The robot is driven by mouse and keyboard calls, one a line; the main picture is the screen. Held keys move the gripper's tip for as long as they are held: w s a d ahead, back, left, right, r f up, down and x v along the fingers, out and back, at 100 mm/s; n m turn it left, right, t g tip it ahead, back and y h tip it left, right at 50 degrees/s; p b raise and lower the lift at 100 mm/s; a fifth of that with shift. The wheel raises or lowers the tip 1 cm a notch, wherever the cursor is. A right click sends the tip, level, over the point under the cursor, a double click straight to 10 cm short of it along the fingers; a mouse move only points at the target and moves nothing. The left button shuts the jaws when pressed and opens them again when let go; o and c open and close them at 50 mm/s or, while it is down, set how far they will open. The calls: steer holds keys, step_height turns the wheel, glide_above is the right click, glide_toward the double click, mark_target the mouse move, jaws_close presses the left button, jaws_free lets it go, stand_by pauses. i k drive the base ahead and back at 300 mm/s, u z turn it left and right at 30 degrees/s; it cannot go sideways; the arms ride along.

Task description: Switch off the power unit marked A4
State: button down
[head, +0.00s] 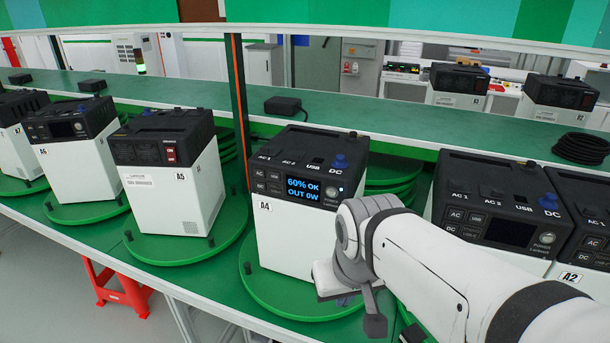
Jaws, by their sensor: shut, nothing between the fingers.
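The power unit marked A4 (284,238) stands upright on a round green turntable (262,293), white below with a black top. Its screen (302,190) is lit and reads "60% OK" and "OUT 0W". Its round power button (331,192) is right of the screen, with small buttons to the left. A blue knob sits on top at the right. My gripper (350,296) is shut and empty, low in front of the unit's right side, below the panel. My wrist hides the unit's lower right part, and the fingers are hard to make out.
A similar unit (492,215) with a dark screen stands close on the right, partly behind my arm. Unit A5 (163,190), showing a red switch, stands left on its own turntable. An orange-edged post (238,100) rises behind A4. A red stool (118,290) is under the table.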

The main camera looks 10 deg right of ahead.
mark_target(330, 192)
steer(key=u, duration=1.3)
steer(key=k, duration=1.9)
steer(key=z, duration=0.55)
steer(key=i, duration=1)
steer(key=z, duration=0.05)
